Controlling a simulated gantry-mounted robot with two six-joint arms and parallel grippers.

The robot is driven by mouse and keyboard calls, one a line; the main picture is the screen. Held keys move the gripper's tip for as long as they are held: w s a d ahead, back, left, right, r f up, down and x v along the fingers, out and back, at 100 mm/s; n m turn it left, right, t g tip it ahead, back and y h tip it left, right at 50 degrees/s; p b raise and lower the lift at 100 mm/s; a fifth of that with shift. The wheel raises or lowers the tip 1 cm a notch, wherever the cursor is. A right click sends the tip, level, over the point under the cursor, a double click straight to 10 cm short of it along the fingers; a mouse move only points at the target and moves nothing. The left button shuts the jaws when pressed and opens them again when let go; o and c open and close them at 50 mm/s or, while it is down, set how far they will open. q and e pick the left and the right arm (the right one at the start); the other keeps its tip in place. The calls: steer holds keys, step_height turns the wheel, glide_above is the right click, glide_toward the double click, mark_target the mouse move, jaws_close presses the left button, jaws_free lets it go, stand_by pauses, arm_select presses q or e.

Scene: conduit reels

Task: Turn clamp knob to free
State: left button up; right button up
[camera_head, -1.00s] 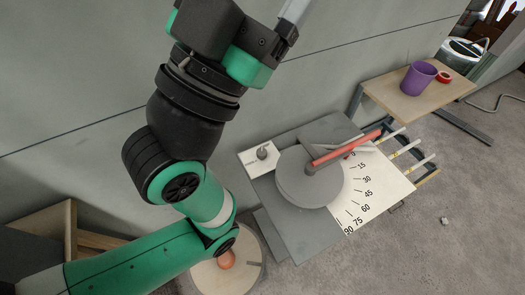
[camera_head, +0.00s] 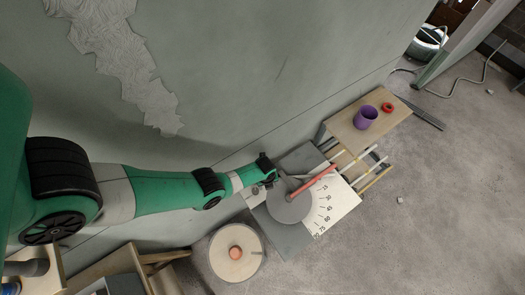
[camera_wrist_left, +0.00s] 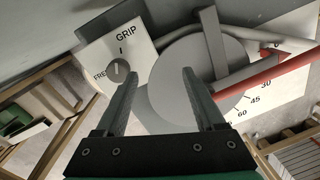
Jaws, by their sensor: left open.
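The clamp knob (camera_wrist_left: 117,68) is a small grey knob on a white plate (camera_wrist_left: 98,52) marked GRIP at the top and FREE at the left. Its bar appears roughly upright, in line with the GRIP tick. My left gripper (camera_wrist_left: 158,75) is open and empty, its fingers pointing towards the bender. The left finger is just right of the knob in the picture, and the right finger overlaps the grey disc (camera_wrist_left: 205,65). I cannot tell whether they touch. In the head view my left gripper (camera_head: 269,172) is over the plate's area and hides the knob. My right gripper is not in view.
A red bar (camera_head: 318,181) lies across the disc beside the angle scale (camera_head: 335,205). A reel (camera_head: 218,262) with an orange hub stands in front. A wooden table (camera_head: 387,120) holds a purple bucket (camera_head: 366,117) and red ring (camera_head: 388,107). A wall runs behind.

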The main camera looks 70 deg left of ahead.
mark_target(255, 191)
arm_select(q)
steer(key=s+r+n+g+p, duration=0.1)
steer(key=s+r+p, duration=0.5)
steer(key=r, duration=0.1)
arm_select(e)
step_height(255, 191, up, 10)
arm_select(q)
steer(key=f+b, duration=1.2)
steer(key=shift+w+a+f, duration=0.1)
steer(key=shift+w+a, duration=0.05)
steer(key=shift+a, duration=0.2)
arm_select(e)
step_height(255, 191, down, 12)
steer(key=shift+f+h, duration=0.2)
steer(key=shift+h, duration=0.1)
arm_select(q)
steer(key=shift+c, duration=0.3)
jaws_close()
